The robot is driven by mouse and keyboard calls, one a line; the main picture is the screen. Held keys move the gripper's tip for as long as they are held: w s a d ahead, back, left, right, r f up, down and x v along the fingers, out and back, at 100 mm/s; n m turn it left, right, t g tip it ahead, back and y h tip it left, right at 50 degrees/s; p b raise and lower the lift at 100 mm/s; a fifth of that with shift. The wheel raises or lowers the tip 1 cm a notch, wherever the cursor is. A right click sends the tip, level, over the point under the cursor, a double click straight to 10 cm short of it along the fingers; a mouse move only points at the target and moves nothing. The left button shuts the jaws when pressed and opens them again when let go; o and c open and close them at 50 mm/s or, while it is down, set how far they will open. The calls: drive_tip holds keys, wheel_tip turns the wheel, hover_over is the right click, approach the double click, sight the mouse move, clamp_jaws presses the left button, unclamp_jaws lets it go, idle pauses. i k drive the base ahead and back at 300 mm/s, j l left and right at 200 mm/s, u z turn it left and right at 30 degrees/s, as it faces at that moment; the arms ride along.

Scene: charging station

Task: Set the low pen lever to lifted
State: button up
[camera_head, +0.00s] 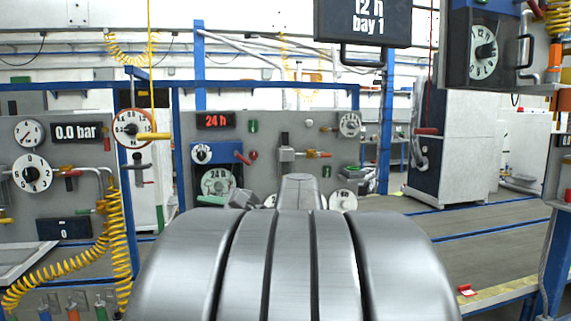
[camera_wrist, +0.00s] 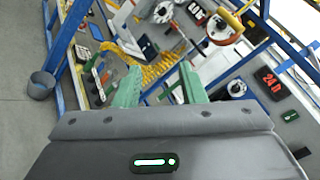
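Several levers and handles show, and I cannot tell which is the low pen lever. In the head view, a grey central panel (camera_head: 275,128) carries a red-knobbed lever (camera_head: 250,155) and an orange-handled lever (camera_head: 316,154). The left panel has a small red-handled valve (camera_head: 68,174). A round gauge (camera_head: 131,127) with an orange handle stands between the panels. My gripper (camera_wrist: 158,85) shows in the wrist view with its two green fingers apart and nothing between them. My arm hides the lower middle of the head view.
Yellow coiled hoses (camera_head: 118,235) hang beside the left panel. A blue frame post (camera_head: 387,120) stands right of the central panel. A dark display (camera_head: 362,22) hangs overhead.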

sight(237, 155)
drive_tip(key=i+j+z, duration=0.55)
drive_tip(key=z, duration=0.2)
drive_tip(key=i+j+z, duration=0.2)
drive_tip(key=j+z, duration=0.15)
drive_tip(key=i+j, duration=0.1)
drive_tip(key=j, duration=0.25)
drive_tip(key=i+j, duration=0.15)
drive_tip(key=j, duration=0.15)
drive_tip(key=i+j, duration=0.1)
drive_tip(key=j, duration=0.25)
drive_tip(key=z, duration=0.05)
